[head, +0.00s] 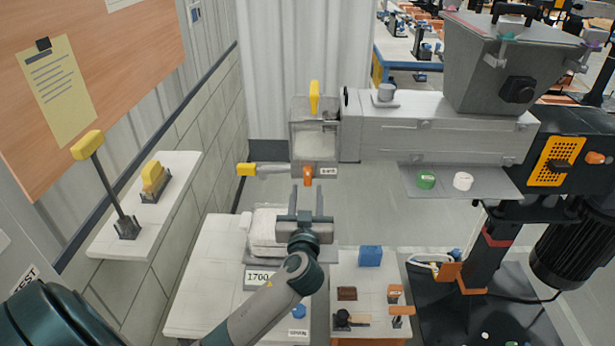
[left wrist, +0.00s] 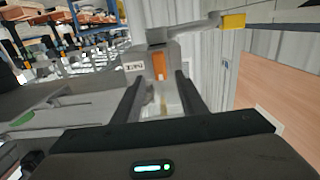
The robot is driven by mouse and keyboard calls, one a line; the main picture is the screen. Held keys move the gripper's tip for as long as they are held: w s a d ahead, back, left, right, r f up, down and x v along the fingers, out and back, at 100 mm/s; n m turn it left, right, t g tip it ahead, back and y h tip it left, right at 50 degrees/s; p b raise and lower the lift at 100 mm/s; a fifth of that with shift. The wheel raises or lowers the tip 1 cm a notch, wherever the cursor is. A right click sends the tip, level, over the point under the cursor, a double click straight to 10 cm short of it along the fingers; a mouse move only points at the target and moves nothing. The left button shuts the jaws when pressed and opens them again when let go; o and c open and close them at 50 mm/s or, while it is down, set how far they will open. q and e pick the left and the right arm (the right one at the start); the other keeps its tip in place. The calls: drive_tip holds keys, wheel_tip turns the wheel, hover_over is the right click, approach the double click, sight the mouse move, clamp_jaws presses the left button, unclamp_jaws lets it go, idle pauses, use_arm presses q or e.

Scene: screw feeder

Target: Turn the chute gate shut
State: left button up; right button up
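The chute (head: 315,135) is a grey, clear-fronted box at the left end of the feeder. A yellow handle (head: 314,97) stands upright at its top. A grey lever with a yellow grip (head: 246,169) sticks out to the left from its lower end. A small orange piece (head: 308,176) hangs below the chute; it also shows in the left wrist view (left wrist: 158,66). Which part is the gate is not certain. My left gripper (head: 308,192) is open and empty, just below the orange piece. In the left wrist view, the orange piece appears between the fingers. My right gripper is not in view.
A white table (head: 205,270) with a pale stack and a "1700" label lies below. A smaller table (head: 370,275) holds a blue box (head: 370,256). A wall shelf (head: 180,185) at left carries two yellow-handled parts. The feeder's hopper (head: 510,65) is at upper right.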

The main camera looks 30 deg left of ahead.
sight(308, 178)
use_arm(q)
drive_tip(key=p+x, duration=0.1)
drive_tip(key=x, duration=0.4)
drive_tip(key=shift+w+a, duration=0.2)
drive_tip(key=shift+w, duration=0.05)
clamp_jaws()
